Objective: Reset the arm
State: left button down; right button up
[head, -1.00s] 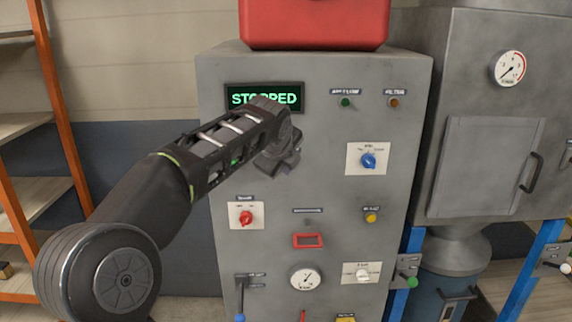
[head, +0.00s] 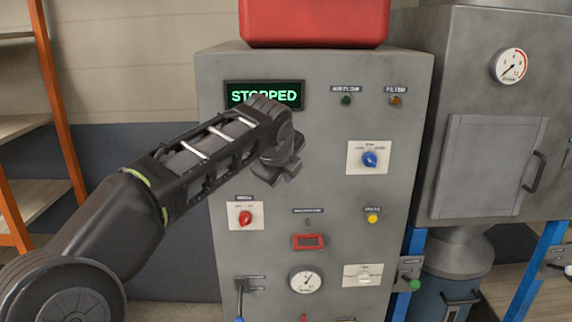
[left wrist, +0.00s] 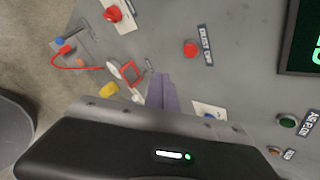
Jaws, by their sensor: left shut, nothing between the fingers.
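My left arm comes in from the left in the head view. Its gripper (head: 287,172) is in front of the upper middle of a grey control cabinet (head: 222,150). In the left wrist view the purplish-grey fingers (left wrist: 162,92) are together with nothing between them. They point at the panel; I cannot tell how far they are from it. The arm covers the lower edge of a display (head: 265,96) reading "STOPPED" in green. A red button (left wrist: 190,49) shows in the left wrist view and is hidden in the head view. My right gripper is in neither view.
The panel carries a blue knob (head: 370,160), a red knob (head: 245,217), a yellow button (head: 372,218), a gauge (head: 306,281) and a lever (head: 240,298). A red box (head: 315,22) stands on top. A grey machine (head: 490,120) is at right, orange shelving (head: 60,100) at left.

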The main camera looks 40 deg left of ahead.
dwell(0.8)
